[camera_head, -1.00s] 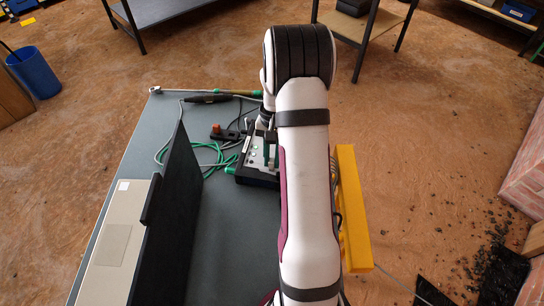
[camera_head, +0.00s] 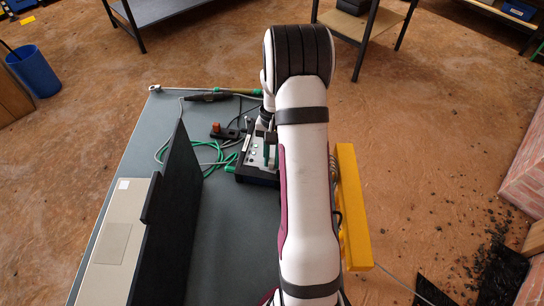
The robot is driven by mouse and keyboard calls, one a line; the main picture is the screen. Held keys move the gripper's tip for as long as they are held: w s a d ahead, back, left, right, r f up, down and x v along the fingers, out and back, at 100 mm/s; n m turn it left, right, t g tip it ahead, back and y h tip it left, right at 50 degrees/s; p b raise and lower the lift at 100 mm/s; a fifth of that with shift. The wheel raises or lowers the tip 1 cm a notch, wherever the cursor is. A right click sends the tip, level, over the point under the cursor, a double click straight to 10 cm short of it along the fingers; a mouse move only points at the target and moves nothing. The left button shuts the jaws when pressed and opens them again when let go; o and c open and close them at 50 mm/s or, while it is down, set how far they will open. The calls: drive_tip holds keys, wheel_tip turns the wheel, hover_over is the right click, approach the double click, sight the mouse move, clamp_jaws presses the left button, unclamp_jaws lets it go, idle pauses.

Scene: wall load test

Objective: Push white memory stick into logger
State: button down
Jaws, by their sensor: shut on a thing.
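The logger (camera_head: 262,165) is a dark box with a light top panel and green lights. It sits on the grey table, partly behind my arm. My gripper (camera_head: 268,151) is at the logger's top panel, its fingers pointing down and partly hidden by the white arm. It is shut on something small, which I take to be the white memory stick. The stick itself is hidden between the fingers, and I cannot tell how far it is in the logger's socket.
Green and grey cables (camera_head: 206,155) lie left of the logger. A black panel (camera_head: 168,215) stands on the left beside a beige case (camera_head: 112,245). A yellow bar (camera_head: 350,210) runs along the table's right side. A dark tool (camera_head: 212,97) lies at the far edge.

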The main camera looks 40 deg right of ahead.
drive_tip(key=c, duration=0.7)
unclamp_jaws()
drive_tip(key=shift+c, duration=0.3)
drive_tip(key=shift+c, duration=1.4)
drive_tip(key=shift+s+a+v, duration=0.15)
drive_tip(key=shift+a+v, duration=0.05)
drive_tip(key=shift+v, duration=0.95)
drive_tip(key=shift+s+a+v, duration=0.15)
drive_tip(key=shift+a+v, duration=0.05)
drive_tip(key=shift+v, duration=0.95)
drive_tip(key=shift+s+a+v, duration=0.1)
drive_tip(key=shift+a+v, duration=0.1)
drive_tip(key=shift+v, duration=0.9)
drive_tip(key=shift+r, duration=0.2)
